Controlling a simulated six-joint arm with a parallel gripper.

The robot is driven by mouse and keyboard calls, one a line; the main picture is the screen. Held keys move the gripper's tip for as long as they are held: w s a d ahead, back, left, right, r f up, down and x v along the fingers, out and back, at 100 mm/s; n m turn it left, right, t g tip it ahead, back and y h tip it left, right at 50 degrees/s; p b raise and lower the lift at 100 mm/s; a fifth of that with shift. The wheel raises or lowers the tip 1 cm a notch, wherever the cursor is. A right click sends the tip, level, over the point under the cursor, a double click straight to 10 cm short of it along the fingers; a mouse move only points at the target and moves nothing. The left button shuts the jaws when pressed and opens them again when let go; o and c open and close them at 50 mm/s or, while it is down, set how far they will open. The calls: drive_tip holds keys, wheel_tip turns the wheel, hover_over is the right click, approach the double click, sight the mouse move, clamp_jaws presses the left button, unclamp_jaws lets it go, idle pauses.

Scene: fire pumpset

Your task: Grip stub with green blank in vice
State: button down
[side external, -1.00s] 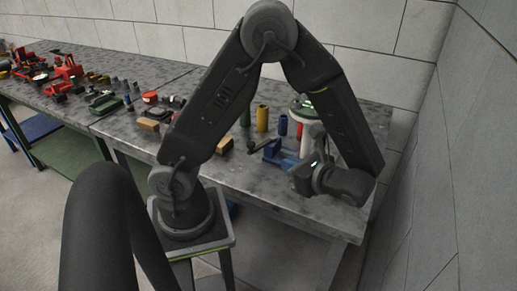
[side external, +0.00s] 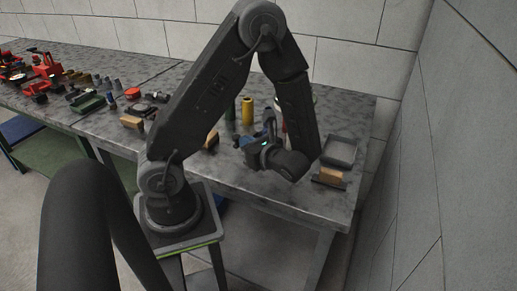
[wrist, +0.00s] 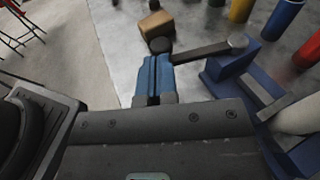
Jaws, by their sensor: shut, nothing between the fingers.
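My gripper (wrist: 153,62) is shut and empty, its two blue fingers together. In the wrist view its tips are beside the dark rounded left end of the vice's handle bar (wrist: 205,49); I cannot tell whether they touch. The blue vice (wrist: 228,68) stands right of the fingers. A pale cylinder (wrist: 298,117), which looks like the stub, is at the vice on the right edge; no green blank shows on it. In the side view my gripper (side external: 241,143) is low over the front of the bench, and my arm hides most of the vice and stub.
A wooden block (wrist: 155,24) lies beyond the fingertips. Yellow (wrist: 240,9), blue (wrist: 281,18) and red (wrist: 308,50) cylinders stand behind the vice. In the side view a dark tray (side external: 340,150) and a wooden block (side external: 330,174) sit at the bench's right end.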

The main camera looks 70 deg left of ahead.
drive_tip(key=shift+s+a+f, duration=0.15)
drive_tip(key=shift+s+a, duration=0.05)
drive_tip(key=shift+a, duration=0.45)
drive_tip(key=shift+s, duration=0.1)
drive_tip(key=shift+s+a, duration=1.3)
drive_tip(key=shift+a, duration=0.3)
drive_tip(key=shift+x, duration=0.85)
drive_tip(key=shift+a, duration=0.6)
drive_tip(key=shift+d, duration=0.1)
